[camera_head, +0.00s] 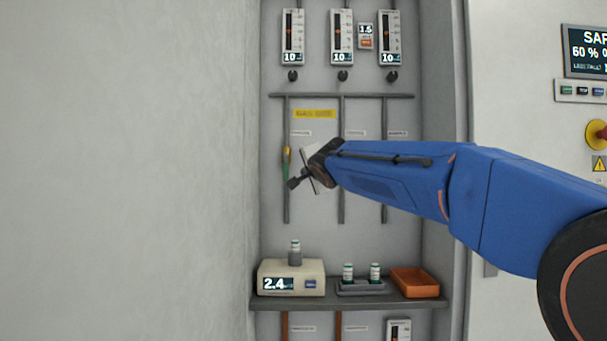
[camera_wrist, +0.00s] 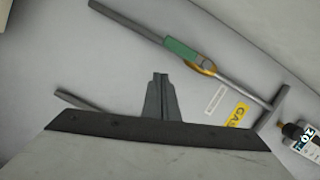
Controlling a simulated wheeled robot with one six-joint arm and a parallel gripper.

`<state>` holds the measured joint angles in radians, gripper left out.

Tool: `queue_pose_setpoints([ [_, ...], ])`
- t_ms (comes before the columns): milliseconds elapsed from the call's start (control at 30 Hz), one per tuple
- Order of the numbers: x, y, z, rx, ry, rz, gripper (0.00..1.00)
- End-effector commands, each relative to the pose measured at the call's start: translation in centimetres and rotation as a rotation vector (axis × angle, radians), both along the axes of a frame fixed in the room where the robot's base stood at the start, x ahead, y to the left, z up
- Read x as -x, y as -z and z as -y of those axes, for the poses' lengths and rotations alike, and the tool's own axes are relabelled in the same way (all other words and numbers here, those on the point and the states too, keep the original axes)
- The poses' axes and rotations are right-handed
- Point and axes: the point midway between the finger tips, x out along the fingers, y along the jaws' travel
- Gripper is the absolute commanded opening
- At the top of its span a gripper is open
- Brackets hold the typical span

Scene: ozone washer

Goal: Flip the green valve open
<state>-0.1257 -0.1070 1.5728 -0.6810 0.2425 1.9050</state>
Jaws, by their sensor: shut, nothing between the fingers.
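The green valve (camera_head: 286,163) is a slim green handle on the leftmost vertical grey pipe. In the head view it lies along the pipe, upright. In the wrist view the green handle (camera_wrist: 181,48) lies along the pipe, with a yellow-brass part (camera_wrist: 203,68) at one end. My gripper (camera_head: 292,184) is just right of the lower end of the handle in the head view. In the wrist view my gripper (camera_wrist: 159,78) is shut and empty, pointing toward the pipe, with a visible gap to the handle. Whether it touches anything cannot be told from the head view.
More pipes hang from a horizontal manifold (camera_head: 340,95), the middle one partly behind my arm. A yellow label (camera_head: 314,114) is on the back wall. Below, a shelf (camera_head: 345,303) holds a meter (camera_head: 291,279), vials and an orange tray (camera_head: 414,282). The alcove's left wall is close.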

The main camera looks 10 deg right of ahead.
Motion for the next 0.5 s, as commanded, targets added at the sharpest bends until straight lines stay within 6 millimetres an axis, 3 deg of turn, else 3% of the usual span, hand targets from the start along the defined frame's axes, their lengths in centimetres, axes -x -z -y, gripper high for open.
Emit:
queue_pose_setpoints([
  [500, 7.6, -0.1, 0.1, -0.001, 0.000, 0.001, 0.00],
])
